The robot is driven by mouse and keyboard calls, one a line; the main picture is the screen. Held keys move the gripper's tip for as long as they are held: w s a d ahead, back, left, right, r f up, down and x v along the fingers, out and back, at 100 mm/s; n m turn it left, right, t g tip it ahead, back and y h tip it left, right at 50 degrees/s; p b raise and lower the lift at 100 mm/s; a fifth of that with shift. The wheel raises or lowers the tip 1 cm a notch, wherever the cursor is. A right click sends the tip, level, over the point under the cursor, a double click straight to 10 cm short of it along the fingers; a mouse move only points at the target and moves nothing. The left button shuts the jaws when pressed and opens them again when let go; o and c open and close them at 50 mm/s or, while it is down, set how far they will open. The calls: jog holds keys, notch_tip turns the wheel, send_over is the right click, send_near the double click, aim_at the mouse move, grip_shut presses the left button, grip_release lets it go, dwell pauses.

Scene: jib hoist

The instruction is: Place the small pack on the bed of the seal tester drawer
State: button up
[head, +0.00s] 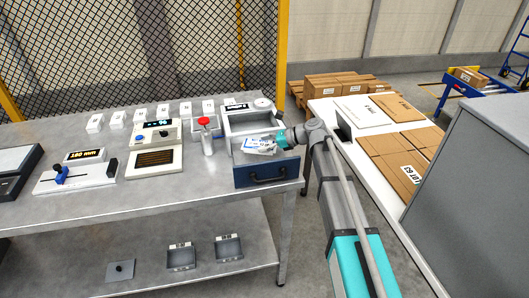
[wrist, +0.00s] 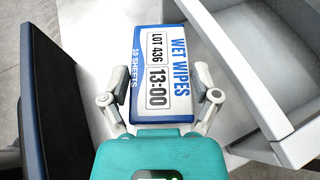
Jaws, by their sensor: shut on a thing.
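The small pack is a white and blue wet wipes pack (wrist: 160,65) marked LOT 436 and 13:00; in the head view the pack (head: 258,146) is over the drawer. My gripper (wrist: 159,95) has its two fingers shut on the pack's sides at its near end; it also shows in the head view (head: 284,140). The seal tester (head: 248,116) is a white box on the bench. Its drawer is pulled out, with a dark blue handled front (head: 268,172). The pale drawer bed (wrist: 84,40) shows beneath the pack. I cannot tell whether the pack touches it.
A scale (head: 155,150) and a blue-knobbed gauge (head: 75,175) are further left. In the wrist view, the drawer front (wrist: 50,95) is close on the left and a white wall (wrist: 235,65) close on the right.

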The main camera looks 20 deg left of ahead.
jog(key=shift+f+b, duration=1.2)
jog(key=shift+f, duration=0.35)
jog(key=o, duration=1)
jog(key=shift+c, duration=0.2)
jog(key=shift+r, duration=0.1)
jog(key=p+v, duration=0.4)
jog(key=v, duration=0.6)
jog(key=shift+d+r, duration=0.1)
jog(key=shift+p+v, duration=0.3)
jog(key=shift+v, duration=0.6)
